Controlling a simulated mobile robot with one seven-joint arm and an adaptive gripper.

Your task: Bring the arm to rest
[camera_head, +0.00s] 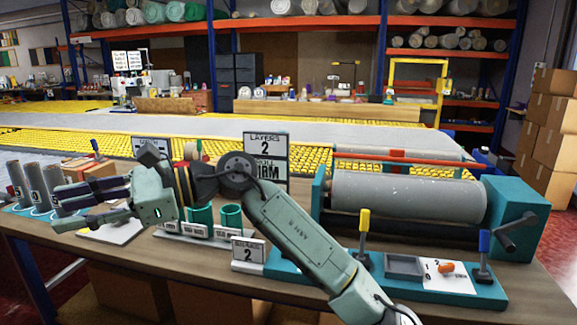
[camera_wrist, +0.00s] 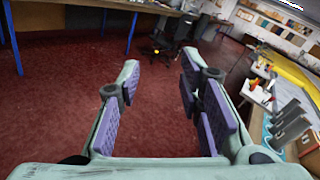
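My gripper (camera_head: 88,199) is at the end of my arm, stretched to the left above the left part of the wooden workbench (camera_head: 120,247) in the head view. In the wrist view my gripper (camera_wrist: 160,105) has its purple-padded fingers apart, with only red floor between them. It holds nothing. My arm crosses in front of the bench and hides part of its middle.
Grey cylinders (camera_head: 35,183) stand at the bench's left end, close to my gripper. Green cups (camera_head: 231,217), a "2" sign (camera_head: 248,251) and a large grey roller (camera_head: 408,197) stand further right. A teal panel with levers (camera_head: 415,279) lies in front. Open floor (camera_wrist: 60,100) shows beyond the fingers.

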